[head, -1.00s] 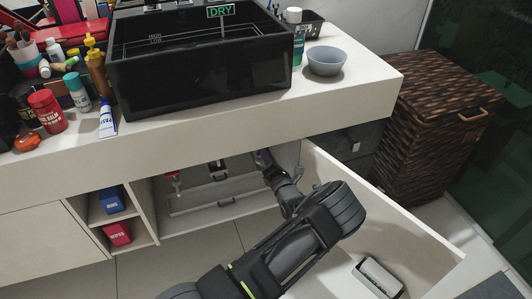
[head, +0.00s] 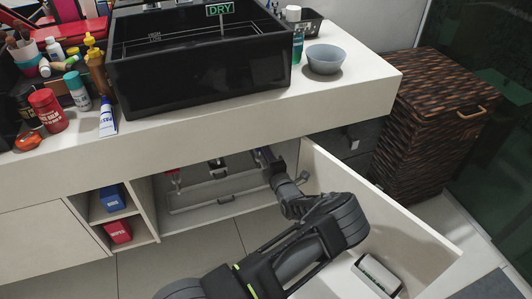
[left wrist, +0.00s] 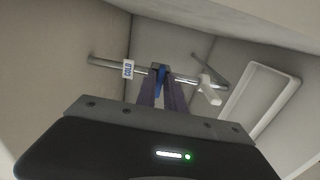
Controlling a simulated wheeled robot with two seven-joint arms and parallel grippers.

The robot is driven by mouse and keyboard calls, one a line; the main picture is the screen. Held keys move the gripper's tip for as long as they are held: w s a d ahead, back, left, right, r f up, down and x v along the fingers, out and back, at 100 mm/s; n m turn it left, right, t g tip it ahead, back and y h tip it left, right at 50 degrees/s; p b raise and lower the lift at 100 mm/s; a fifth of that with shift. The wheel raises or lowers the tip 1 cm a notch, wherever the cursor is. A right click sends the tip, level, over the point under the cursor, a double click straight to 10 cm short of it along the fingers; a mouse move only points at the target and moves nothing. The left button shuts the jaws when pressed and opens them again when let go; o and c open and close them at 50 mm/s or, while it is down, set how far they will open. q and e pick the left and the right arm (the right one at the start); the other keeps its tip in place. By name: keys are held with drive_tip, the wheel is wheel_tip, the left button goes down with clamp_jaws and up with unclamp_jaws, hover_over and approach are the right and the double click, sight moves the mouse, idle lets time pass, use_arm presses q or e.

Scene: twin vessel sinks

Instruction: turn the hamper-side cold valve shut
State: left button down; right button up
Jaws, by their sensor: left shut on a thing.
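My left gripper (head: 266,157) reaches into the open cabinet under the counter, close to its right inner side. In the left wrist view, its two fingers (left wrist: 161,90) are shut on a blue valve handle (left wrist: 162,74). The handle sits on a metal pipe, and a white tag reading COLD (left wrist: 128,69) hangs on that pipe just left of it. In the head view the gripper largely hides the valve. The black and brown woven hamper (head: 440,122) stands at the right, beyond the cabinet. My right gripper is not in view.
The open cabinet door (head: 385,215) stands right of my arm. A red valve (head: 174,179) is farther left inside. Shelves with a blue box (head: 112,198) and a red box (head: 118,232) are left. The counter (head: 340,92) overhangs the gripper.

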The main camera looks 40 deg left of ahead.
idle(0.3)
use_arm(q)
drive_tip(key=c, duration=1.5)
unclamp_jaws()
drive_tip(key=p+v, duration=0.1)
drive_tip(key=v, duration=0.6)
drive_tip(key=shift+s+d+p, duration=0.2)
drive_tip(key=shift+d+p, duration=0.15)
drive_tip(key=shift+s+a, duration=0.1)
